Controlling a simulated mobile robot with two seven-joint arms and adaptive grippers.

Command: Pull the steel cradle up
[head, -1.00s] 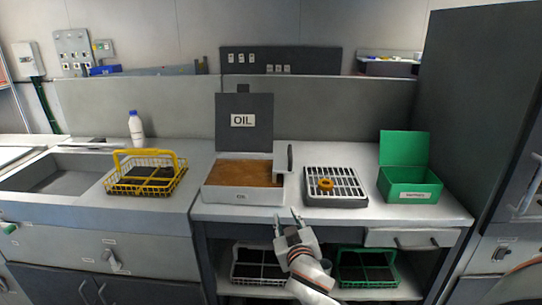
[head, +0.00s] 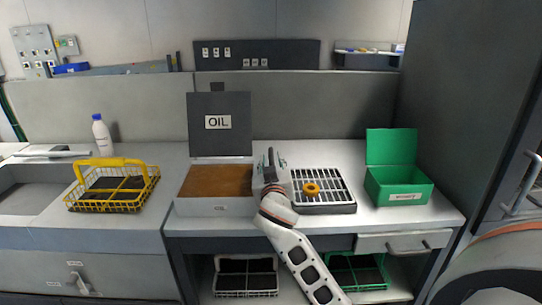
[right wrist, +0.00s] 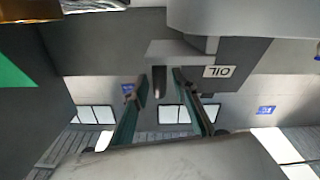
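The steel cradle's pale bracket (right wrist: 180,50) shows in the right wrist view, with a dark upright handle (right wrist: 159,80) at its end. My right gripper (right wrist: 160,82) is open, with one finger on either side of the handle and gaps visible between. In the head view my right gripper (head: 270,163) is at the right edge of the oil bath (head: 204,208) and hides most of the bracket and handle. Brown oil (head: 215,181) fills the bath, and any part of the cradle below it is hidden. My left gripper is not in view.
A slatted drain tray (head: 335,208) with an orange ring (head: 312,188) stands just right of my gripper. The raised OIL lid (head: 219,140) stands behind the bath. A green box (head: 400,189) is at right, a yellow basket (head: 112,190) at left.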

